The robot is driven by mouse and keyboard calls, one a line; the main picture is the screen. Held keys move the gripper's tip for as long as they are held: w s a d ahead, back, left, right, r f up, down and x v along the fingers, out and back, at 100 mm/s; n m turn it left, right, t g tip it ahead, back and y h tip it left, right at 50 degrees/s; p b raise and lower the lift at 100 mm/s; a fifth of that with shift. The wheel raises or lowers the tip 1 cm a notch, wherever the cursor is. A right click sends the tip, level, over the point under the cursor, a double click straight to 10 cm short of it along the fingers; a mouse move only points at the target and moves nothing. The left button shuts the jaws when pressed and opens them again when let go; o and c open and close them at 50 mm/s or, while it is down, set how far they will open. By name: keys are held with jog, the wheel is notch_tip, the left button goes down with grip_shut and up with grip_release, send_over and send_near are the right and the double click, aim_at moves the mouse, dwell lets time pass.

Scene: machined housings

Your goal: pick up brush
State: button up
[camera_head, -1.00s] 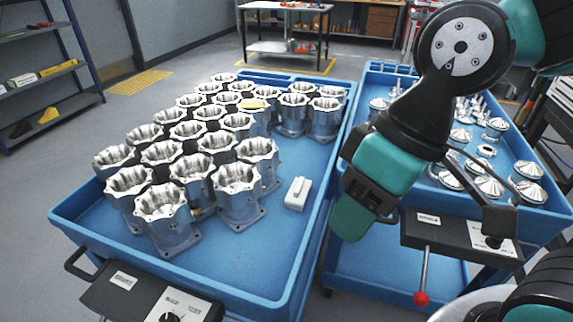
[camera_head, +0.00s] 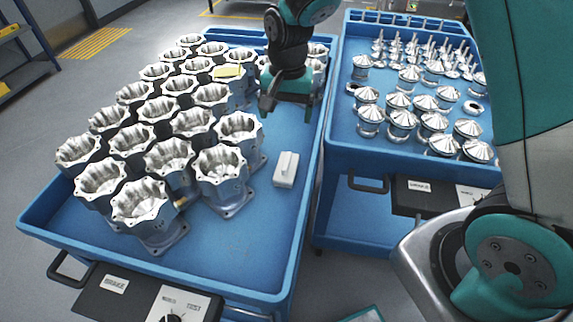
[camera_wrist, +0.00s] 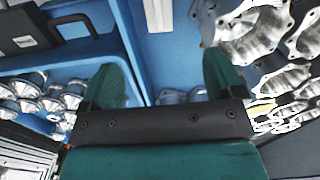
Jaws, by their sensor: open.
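The brush (camera_head: 286,169), a small white block with a raised grip, lies on the bare blue floor of the left cart, right of the housings. In the wrist view the brush (camera_wrist: 159,14) shows at the top edge, partly cut off, beyond and between the fingers. My gripper (camera_head: 287,108) is open and empty above the cart, farther back than the brush and apart from it. In the wrist view my gripper's two green fingers (camera_wrist: 165,70) stand wide apart with blue cart floor between them.
Rows of metal housings (camera_head: 168,158) fill the left of the blue cart (camera_head: 250,262). A yellow item (camera_head: 228,72) lies on one housing. A second blue cart (camera_head: 335,143) on the right holds several shiny cone-topped parts (camera_head: 397,105). Floor around the brush is clear.

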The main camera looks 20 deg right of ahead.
aim_at(286, 160)
jog(key=shift+m, duration=0.4)
jog(key=f, duration=0.4)
jog(key=f+p, duration=0.1)
jog(key=f, duration=0.3)
jog(key=w+f, duration=0.1)
jog(key=f, duration=0.4)
jog(key=shift+d+p, duration=0.25)
jog(key=shift+p, duration=0.15)
jog(key=shift+s+a+f+p, duration=0.1)
jog(key=shift+f+p, duration=0.35)
jog(key=shift+f, duration=1.05)
jog(key=shift+s+f+p, duration=0.1)
jog(key=shift+f+p, duration=0.3)
jog(key=shift+f, duration=1.05)
jog(key=c, duration=1)
jog(key=shift+c, duration=0.2)
jog(key=shift+r, duration=0.1)
notch_tip(286, 160, up, 20)
jog(key=b, duration=0.2)
